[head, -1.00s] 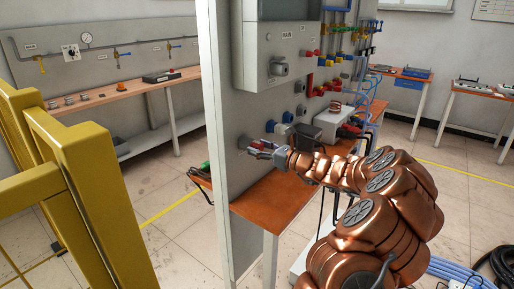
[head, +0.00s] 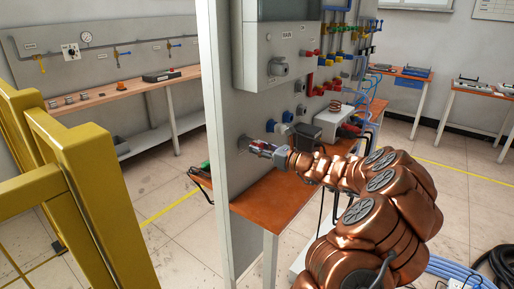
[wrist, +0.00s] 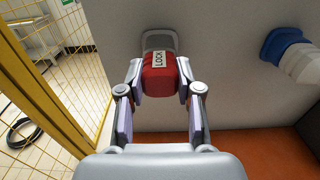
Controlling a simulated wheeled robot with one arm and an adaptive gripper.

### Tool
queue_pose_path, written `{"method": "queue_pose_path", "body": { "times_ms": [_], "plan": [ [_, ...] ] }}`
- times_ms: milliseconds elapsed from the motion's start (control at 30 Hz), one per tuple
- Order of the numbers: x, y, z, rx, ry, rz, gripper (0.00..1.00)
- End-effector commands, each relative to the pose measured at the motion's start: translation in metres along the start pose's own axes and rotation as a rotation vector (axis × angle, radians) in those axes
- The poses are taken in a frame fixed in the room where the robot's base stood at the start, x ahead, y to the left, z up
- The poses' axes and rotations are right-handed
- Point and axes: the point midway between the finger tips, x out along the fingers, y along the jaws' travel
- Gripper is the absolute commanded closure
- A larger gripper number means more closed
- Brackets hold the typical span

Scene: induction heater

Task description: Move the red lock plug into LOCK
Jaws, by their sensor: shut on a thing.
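The red lock plug (wrist: 159,82), with a white label reading LOCK, is between the two fingers of my gripper (wrist: 160,92) in the wrist view. My gripper is shut on it. A grey looped fitting (wrist: 160,38) shows just beyond the plug, against the grey panel. I cannot tell how far the plug is in it. In the head view, my gripper (head: 262,148) is at the lower left of the panel (head: 232,165), close to its face, and the plug is mostly hidden by the fingers.
A blue and white connector (wrist: 290,52) sticks out of the panel to the right of my gripper. An orange-brown bench top (head: 275,200) lies below. Yellow fencing (head: 80,180) stands at left. Open floor lies between fence and panel.

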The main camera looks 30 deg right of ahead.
Motion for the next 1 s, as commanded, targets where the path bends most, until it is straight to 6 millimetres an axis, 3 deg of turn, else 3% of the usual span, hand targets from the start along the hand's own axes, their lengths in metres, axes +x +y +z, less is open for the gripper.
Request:
{"method": "queue_pose_path", "body": {
  "times_ms": [367, 1000],
  "plan": [
    [-0.001, 0.0, 0.0, 0.0, 0.0, 0.0, 1.0],
    [-0.021, 0.0, 0.0, 0.002, 0.0, 0.0, 1.0]
  ]
}}
